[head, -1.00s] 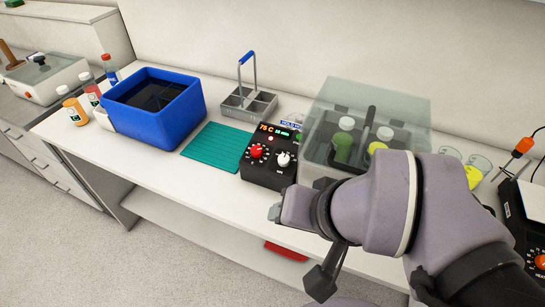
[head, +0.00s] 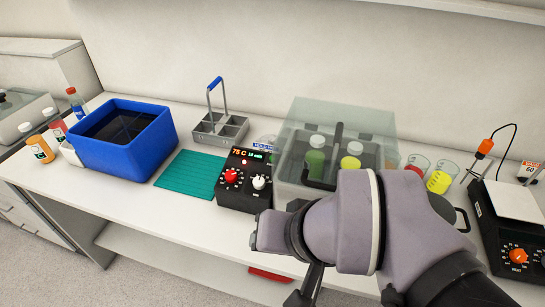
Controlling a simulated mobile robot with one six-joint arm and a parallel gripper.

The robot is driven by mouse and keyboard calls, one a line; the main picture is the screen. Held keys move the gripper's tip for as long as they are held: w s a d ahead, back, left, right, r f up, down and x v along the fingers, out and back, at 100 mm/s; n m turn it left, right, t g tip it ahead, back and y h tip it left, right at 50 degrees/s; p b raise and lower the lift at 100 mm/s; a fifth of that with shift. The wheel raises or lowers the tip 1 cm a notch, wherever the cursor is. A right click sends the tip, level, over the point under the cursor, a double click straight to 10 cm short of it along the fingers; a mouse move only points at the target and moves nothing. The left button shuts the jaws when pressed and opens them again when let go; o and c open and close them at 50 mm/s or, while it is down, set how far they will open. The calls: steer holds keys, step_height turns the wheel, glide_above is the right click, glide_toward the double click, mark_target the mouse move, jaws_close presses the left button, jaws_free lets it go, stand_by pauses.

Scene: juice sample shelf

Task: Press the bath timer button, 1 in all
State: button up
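The bath control box (head: 244,182) is black and stands at the front of the bench, left of the clear-lidded water bath (head: 338,124). Its lit display (head: 254,154) reads 75 C in red and what looks like 10 min in green. It has a red knob (head: 231,175) and a white knob (head: 259,182). A small light spot (head: 244,162) below the display may be a button; it is too small to be sure. My arm crosses the lower right, its wrist in front of the bath and right of the box. A dark part (head: 306,288) hangs below the wrist; finger opening cannot be made out.
A blue tub (head: 125,155), green mat (head: 188,172) and grey handled carrier (head: 219,130) stand left of the box. Bottles are at far left. Beakers (head: 440,178) and a hot plate (head: 505,225) with an orange-handled probe stand at right. A shelf lies below.

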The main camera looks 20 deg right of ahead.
jaws_close()
stand_by(1.4)
